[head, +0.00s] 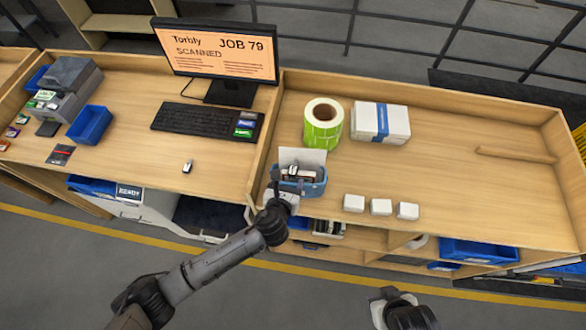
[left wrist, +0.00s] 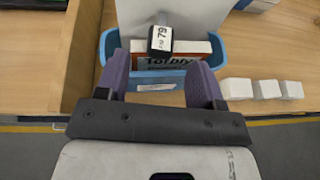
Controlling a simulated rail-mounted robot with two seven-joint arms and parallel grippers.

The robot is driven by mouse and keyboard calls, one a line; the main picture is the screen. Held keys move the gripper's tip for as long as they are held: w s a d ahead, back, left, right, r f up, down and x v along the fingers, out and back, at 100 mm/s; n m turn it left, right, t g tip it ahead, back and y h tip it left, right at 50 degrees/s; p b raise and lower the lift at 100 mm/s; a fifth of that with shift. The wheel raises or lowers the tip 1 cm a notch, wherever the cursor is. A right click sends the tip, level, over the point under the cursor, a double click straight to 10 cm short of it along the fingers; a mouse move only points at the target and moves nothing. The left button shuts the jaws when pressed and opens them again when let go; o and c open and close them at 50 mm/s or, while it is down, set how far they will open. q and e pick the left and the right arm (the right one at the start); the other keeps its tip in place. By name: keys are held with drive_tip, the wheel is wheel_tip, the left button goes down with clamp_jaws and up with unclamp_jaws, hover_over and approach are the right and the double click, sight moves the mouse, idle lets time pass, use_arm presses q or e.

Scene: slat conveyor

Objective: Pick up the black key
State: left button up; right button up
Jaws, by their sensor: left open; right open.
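A small black piece with a white label reading 79 (left wrist: 161,40), which looks like the black key, shows at the blue bin (left wrist: 158,82) in the left wrist view, above a white and orange box. The bin (head: 312,190) also shows in the head view, partly hidden by my left gripper (head: 297,180). My left gripper (left wrist: 160,68) is open, its two purple fingers over the bin on either side of the box, with the black piece ahead of and between the fingertips. Whether they touch anything is unclear. My right gripper (head: 385,297) is open and empty, low in front of the bench.
A small black and white item (head: 187,167) lies on the left desk near the keyboard (head: 207,121). A wooden divider (head: 262,148) stands left of the bin. Three small white boxes (head: 381,207) sit to its right. A green label roll (head: 323,125) stands behind.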

use_arm(q)
drive_tip(key=shift+x, duration=1)
drive_tip(key=shift+c, duration=1.4)
drive_tip(key=c, duration=0.8)
